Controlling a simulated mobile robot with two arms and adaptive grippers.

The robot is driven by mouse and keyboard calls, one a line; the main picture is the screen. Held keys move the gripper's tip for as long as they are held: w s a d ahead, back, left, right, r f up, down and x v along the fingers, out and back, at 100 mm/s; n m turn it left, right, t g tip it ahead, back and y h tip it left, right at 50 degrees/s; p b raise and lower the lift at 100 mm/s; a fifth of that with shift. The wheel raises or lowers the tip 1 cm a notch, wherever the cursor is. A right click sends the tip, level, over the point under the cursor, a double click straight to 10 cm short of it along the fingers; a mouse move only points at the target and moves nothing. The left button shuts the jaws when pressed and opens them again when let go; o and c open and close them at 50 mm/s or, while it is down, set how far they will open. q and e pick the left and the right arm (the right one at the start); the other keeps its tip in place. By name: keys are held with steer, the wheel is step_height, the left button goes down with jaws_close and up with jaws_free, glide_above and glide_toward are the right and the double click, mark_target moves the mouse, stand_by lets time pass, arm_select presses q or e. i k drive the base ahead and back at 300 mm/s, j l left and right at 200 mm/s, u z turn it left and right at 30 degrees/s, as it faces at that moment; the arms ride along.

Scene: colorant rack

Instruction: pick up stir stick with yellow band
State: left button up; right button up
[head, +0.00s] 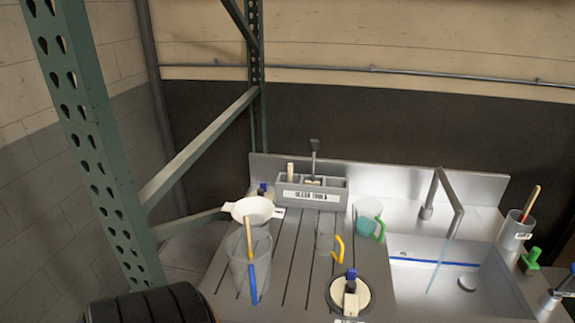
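No stir stick with a clear yellow band shows in the head view. A stick with a tan upper part and a blue lower part (252,278) leans in a clear beaker (238,262) at the left of the grooved drainboard. A stick with an orange-red end (531,202) leans in a grey cup (514,232) at the far right; any band on it is too small to tell.
A grey tool holder (311,195) stands at the back of the drainboard (285,262). A white bowl (253,209), a yellow-handled jug (325,243), a green-handled jug (368,215) and a round dark-rimmed pot (338,303) stand around it. The sink (440,294) is right; a green rack post (95,150) is left.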

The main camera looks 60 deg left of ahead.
mark_target(246, 222)
steer(key=u, duration=2)
